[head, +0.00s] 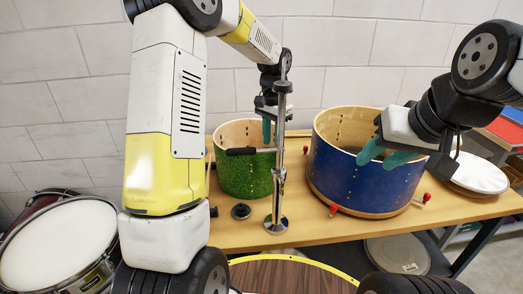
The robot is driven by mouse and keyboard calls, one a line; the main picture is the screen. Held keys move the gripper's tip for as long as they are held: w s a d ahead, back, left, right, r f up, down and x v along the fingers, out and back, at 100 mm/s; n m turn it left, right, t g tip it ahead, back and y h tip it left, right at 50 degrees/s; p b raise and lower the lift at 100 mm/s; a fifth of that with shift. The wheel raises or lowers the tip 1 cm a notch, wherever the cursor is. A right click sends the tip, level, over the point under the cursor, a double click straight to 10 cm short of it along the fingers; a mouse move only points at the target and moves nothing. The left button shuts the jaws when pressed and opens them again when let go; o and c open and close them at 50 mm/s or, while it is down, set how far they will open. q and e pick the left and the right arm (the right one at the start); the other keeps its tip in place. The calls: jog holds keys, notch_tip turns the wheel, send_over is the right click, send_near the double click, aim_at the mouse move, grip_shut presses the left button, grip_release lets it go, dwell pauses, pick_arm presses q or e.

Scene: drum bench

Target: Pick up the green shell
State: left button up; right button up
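The green shell (240,174) is an open drum shell with a sparkly green outside and a pale wood inside. It stands upright on the bench, left of the blue shell. My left gripper (268,131) points down at the green shell's right side, its teal fingers near the rim height. A chrome stand partly covers it, so its opening and any contact with the rim are unclear. My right gripper (385,153) is open, its two teal fingers apart and nothing between them, in front of the blue shell's right side.
The blue shell (350,182) stands on the wooden bench (315,232). A chrome stand (277,190) with a side handle rises in front of the green shell. Red-tipped parts lie around the blue shell. A white drum (58,245) is at left; a round white pad (478,174) is at right.

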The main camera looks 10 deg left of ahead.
aim_at(274, 159)
pick_arm(q)
jog(key=f, duration=0.8)
jog(key=shift+w+d+f, duration=0.15)
jog(key=shift+d+f, duration=0.05)
jog(key=shift+d, duration=0.05)
grip_shut()
jog(key=shift+w+r, duration=0.1)
jog(key=shift+r, duration=0.05)
dwell(1.0)
